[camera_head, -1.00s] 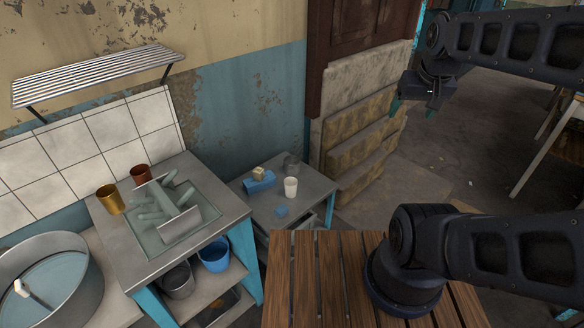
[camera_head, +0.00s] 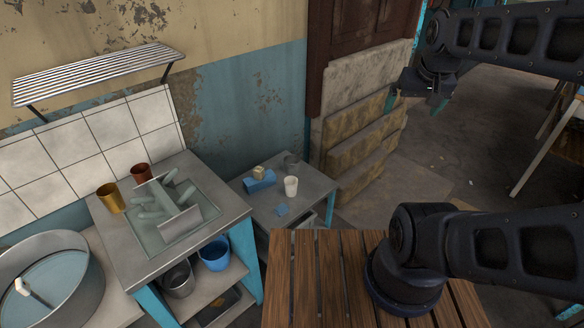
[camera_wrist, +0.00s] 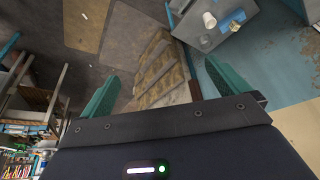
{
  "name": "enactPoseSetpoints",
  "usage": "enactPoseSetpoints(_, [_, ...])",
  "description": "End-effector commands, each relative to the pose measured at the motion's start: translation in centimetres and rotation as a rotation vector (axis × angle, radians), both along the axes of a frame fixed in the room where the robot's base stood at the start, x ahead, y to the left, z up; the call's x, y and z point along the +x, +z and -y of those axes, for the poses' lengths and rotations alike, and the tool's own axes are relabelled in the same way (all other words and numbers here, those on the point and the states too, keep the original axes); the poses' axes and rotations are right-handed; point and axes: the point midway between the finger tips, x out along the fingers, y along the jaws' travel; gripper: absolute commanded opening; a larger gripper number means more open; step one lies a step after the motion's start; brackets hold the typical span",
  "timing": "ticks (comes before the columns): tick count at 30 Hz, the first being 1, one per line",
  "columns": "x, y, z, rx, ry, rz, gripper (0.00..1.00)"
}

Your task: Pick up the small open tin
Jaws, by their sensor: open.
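A small grey open tin (camera_head: 291,163) stands upright at the back of the low grey side table (camera_head: 318,186), behind a white cup (camera_head: 291,186). My gripper (camera_head: 416,104) is raised in the air, to the right of the tin and well apart from it, above the floor by the steps. Its green fingers are spread with nothing between them, as the wrist view (camera_wrist: 162,75) also shows. In the wrist view the side table is at the top right, and the tin is too small to make out surely.
A sink counter (camera_head: 116,236) with gold (camera_head: 110,198) and brown (camera_head: 141,175) cups is on the left. A slatted wooden table (camera_head: 310,285) is in front.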

Motion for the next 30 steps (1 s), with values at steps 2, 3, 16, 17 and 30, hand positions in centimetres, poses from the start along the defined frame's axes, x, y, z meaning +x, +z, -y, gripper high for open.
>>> enactPoseSetpoints(2, [1.2,0.4,-0.1,0.006,-0.005,-0.008,1.0])
enactPoseSetpoints(3, [1.9,0.6,-0.2,0.012,-0.01,-0.012,1.0])
enactPoseSetpoints(16, [13.7,2.4,-2.1,0.075,-0.096,-0.063,1.0])
enactPoseSetpoints(17, [14.6,2.4,-2.2,0.078,-0.103,-0.067,1.0])
enactPoseSetpoints(30, [27.4,-0.1,-5.6,0.119,-0.2,-0.119,1.0])
